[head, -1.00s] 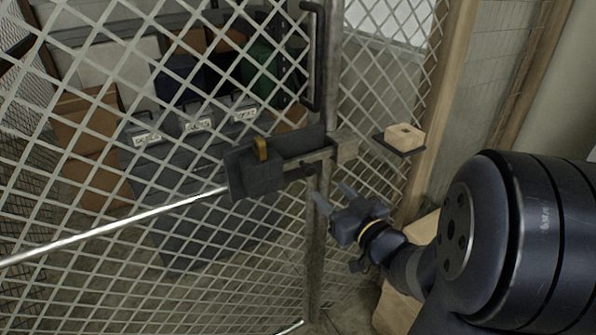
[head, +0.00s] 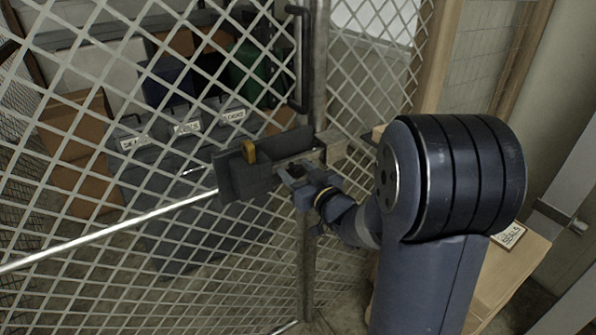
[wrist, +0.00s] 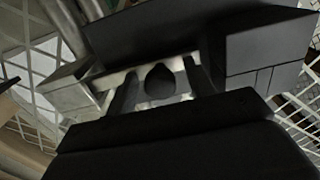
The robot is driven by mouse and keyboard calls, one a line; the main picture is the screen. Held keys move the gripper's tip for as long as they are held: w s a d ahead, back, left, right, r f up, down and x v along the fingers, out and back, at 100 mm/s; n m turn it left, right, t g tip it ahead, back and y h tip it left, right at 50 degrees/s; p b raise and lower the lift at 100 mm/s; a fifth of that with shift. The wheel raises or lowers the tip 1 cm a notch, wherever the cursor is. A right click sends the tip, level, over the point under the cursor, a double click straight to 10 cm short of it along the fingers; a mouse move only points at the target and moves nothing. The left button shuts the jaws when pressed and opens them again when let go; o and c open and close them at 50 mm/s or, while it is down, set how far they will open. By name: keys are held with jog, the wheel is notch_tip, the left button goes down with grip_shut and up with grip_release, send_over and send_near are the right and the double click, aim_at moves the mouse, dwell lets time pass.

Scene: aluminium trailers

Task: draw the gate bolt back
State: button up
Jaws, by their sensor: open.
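The gate bolt (wrist: 185,82) is a pale metal bar with a dark rounded knob (wrist: 160,80). It spans from the dark lock housing (head: 238,178) to the metal keeper block (head: 333,147) on the gate post. In the wrist view the bar enters the keeper (wrist: 85,95) at left. My gripper (head: 292,170) is at the bolt, right of the housing. In the wrist view its open fingers stand either side of the knob, with gaps visible; contact cannot be told.
The wire mesh gate (head: 100,200) carries a long shiny rail (head: 110,232). A dark vertical handle (head: 302,60) stands above the bolt. Boxes and labelled grey bins (head: 185,150) are behind the mesh.

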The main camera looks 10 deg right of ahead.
grip_shut()
dwell(0.4)
jog(key=a+b, duration=0.1)
jog(key=s+a, duration=0.1)
jog(key=a, duration=0.1)
jog(key=shift+b, duration=0.35)
jog(key=shift+d, duration=0.1)
grip_release()
